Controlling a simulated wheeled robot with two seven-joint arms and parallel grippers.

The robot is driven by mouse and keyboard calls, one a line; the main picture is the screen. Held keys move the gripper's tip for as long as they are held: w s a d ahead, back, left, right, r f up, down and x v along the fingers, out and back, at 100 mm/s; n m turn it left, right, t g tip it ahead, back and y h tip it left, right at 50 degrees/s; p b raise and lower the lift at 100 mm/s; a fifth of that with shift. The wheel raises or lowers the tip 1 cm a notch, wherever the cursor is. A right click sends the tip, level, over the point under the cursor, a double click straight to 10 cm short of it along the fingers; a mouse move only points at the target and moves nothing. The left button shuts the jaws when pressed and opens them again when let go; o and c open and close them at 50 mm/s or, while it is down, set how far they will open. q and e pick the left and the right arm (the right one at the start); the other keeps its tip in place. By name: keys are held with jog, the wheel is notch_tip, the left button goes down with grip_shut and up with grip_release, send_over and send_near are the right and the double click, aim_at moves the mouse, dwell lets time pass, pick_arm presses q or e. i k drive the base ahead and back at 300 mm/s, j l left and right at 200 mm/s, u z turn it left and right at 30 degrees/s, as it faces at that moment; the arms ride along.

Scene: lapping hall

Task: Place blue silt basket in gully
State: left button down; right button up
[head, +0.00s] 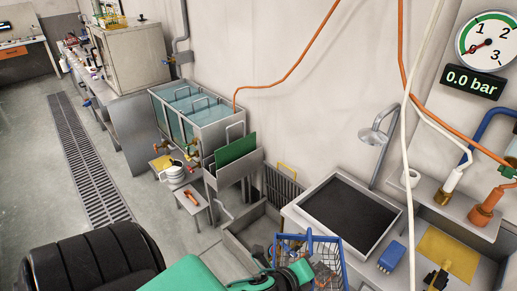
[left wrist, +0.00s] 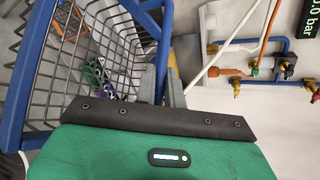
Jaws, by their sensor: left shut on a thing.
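The blue silt basket (head: 330,246) has a blue frame and grey wire mesh, and hangs at the bottom centre of the head view. In the left wrist view the basket (left wrist: 22,75) fills the left side, with purple, green and orange bits inside. My left gripper (head: 299,270) is shut on its left side; the exact grip is partly hidden. A grey open-topped trough (head: 236,250), which looks like the gully, lies low just left of and behind the basket. The basket hides part of it. My right gripper is not in view.
A dark grate (head: 283,187) with a yellow handle stands behind the trough. A black-topped sink bench (head: 350,217) with a blue block (head: 391,257) is close on the right. A small stool (head: 193,197) and tank rack stand left. Floor beside the long drain grating (head: 88,165) is clear.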

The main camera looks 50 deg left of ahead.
aim_at(254, 238)
jog(key=j+z, duration=0.15)
jog(key=j, duration=0.85)
jog(key=j+z, duration=0.2)
jog(key=j, duration=0.85)
jog(key=j+z, duration=0.15)
jog(key=j, duration=0.85)
